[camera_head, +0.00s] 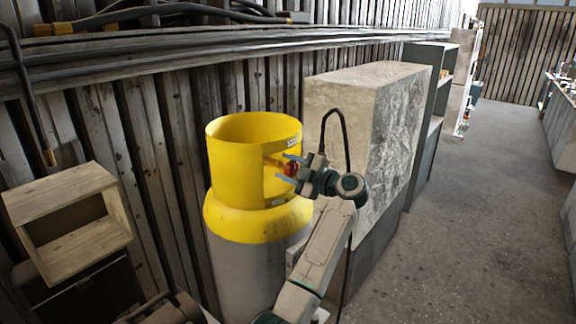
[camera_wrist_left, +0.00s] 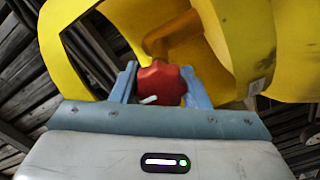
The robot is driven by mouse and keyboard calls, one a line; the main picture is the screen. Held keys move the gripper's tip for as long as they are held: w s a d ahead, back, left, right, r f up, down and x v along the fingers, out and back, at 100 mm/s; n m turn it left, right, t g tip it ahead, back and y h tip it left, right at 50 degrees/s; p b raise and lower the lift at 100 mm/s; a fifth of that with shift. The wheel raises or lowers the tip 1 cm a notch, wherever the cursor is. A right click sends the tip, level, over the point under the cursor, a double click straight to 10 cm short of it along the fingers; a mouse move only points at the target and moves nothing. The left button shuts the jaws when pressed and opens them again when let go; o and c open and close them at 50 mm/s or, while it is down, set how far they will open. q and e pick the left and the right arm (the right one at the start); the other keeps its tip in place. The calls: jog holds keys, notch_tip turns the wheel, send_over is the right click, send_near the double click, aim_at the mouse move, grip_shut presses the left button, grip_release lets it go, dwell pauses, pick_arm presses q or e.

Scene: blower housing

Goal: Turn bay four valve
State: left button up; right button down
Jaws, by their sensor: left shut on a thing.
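A grey gas cylinder with a yellow collar (camera_head: 232,165) stands against the slatted wall in the head view. Its red valve knob (camera_head: 291,169) shows in the collar's opening. The red knob also shows in the left wrist view (camera_wrist_left: 161,84), at the end of an orange-yellow stem inside the yellow collar (camera_wrist_left: 222,40). My left gripper (camera_head: 289,168) reaches into the opening from the right. Its two blue-grey fingers (camera_wrist_left: 160,85) are shut on the knob, one on each side. My right gripper is not in view.
A wooden open box (camera_head: 65,225) stands left of the cylinder. A large stone-like block (camera_head: 385,120) stands close on the right, behind my left arm. Pipes (camera_head: 200,50) run along the wall. The floor (camera_head: 480,210) at right is clear.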

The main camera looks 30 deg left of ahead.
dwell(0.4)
pick_arm(q)
jog(key=o, duration=1)
jog(key=shift+c, duration=0.2)
jog(key=shift+d+f, duration=0.15)
jog(key=shift+d, duration=0.05)
jog(key=d+b, duration=0.6)
jog(key=d, duration=0.4)
jog(key=shift+s+d, duration=0.2)
jog(key=shift+s, duration=0.2)
